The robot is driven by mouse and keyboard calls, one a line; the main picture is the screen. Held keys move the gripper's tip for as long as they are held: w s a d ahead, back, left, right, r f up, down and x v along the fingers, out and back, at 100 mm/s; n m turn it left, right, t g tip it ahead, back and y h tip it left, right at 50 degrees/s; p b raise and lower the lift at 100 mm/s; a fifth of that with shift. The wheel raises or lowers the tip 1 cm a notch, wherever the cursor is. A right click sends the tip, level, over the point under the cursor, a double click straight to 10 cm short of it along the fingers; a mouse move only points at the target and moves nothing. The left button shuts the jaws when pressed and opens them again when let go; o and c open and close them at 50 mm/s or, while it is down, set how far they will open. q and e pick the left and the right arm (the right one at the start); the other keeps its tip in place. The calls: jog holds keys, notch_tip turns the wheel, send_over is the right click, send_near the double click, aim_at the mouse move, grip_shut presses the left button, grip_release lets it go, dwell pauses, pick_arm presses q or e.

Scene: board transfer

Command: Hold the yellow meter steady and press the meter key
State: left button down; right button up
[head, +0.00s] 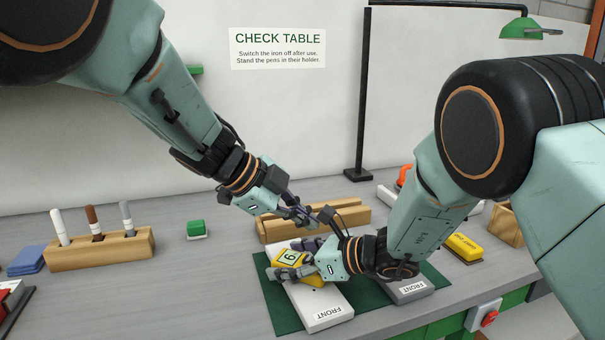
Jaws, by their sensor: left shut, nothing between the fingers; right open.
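The yellow meter (318,279) with a pale number label sits on a white board marked FRONT (327,309). My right gripper (288,258) is open at the meter, with one finger on either side of it. I cannot tell whether the fingers touch it. The fingers and wrist cover part of the meter. My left gripper (311,222) is shut and empty, above and behind the meter, near the wooden rack. I cannot make out the meter key.
A green mat (286,317) lies under the white board and a grey board (409,290). A wooden rack (350,217) stands behind. At left are a pen holder (100,250), a green block (196,228) and blue pads (27,260). A yellow block (463,247) lies right.

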jog(key=v, duration=1.2)
jog(key=shift+r, duration=0.1)
jog(key=shift+w+a, duration=0.1)
